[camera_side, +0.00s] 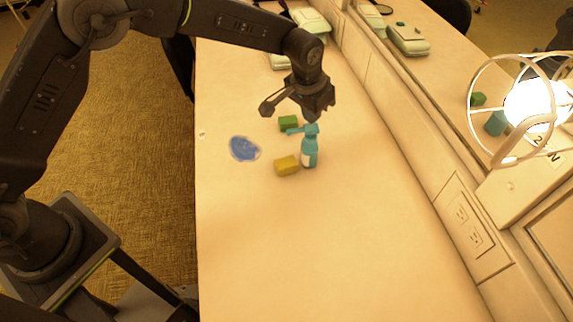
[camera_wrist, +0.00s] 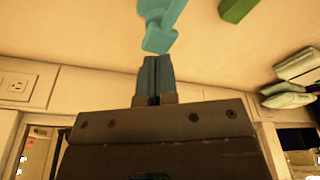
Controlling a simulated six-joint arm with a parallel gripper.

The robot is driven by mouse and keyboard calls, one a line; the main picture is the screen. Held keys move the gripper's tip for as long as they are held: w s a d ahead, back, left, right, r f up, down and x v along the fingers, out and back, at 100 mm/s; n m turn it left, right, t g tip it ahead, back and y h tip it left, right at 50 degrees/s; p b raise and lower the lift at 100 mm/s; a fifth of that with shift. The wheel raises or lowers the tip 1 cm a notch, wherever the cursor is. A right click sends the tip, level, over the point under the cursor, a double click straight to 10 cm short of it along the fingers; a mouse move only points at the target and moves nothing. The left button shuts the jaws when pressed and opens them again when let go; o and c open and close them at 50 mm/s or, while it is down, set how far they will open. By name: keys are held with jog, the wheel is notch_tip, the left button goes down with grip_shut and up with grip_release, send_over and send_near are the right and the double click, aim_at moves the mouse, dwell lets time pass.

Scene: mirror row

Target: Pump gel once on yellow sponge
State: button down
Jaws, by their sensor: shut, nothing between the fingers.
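A teal pump bottle (camera_side: 309,150) stands upright on the counter in the side view, its nozzle pointing left. A yellow sponge (camera_side: 287,165) lies just left of the bottle's base, below the nozzle side. My gripper (camera_side: 308,116) is above the bottle, its fingertips close to the pump head. In the wrist view my gripper (camera_wrist: 155,60) is shut and empty, and the teal pump head (camera_wrist: 160,25) shows just beyond the fingertips. I cannot tell whether they touch. The yellow sponge is not visible in the wrist view.
A green sponge (camera_side: 288,123) lies behind the yellow one; it also shows in the wrist view (camera_wrist: 238,8). A blue patch (camera_side: 244,149) lies to the left. A mirror and wall with sockets (camera_side: 468,222) run along the right. The front counter (camera_side: 300,260) is clear.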

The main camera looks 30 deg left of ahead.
aim_at(312, 127)
jog(key=shift+f, duration=0.2)
jog(key=shift+f, duration=1.5)
jog(key=shift+r, duration=1.65)
notch_tip(312, 127, up, 6)
jog(key=shift+r, duration=0.1)
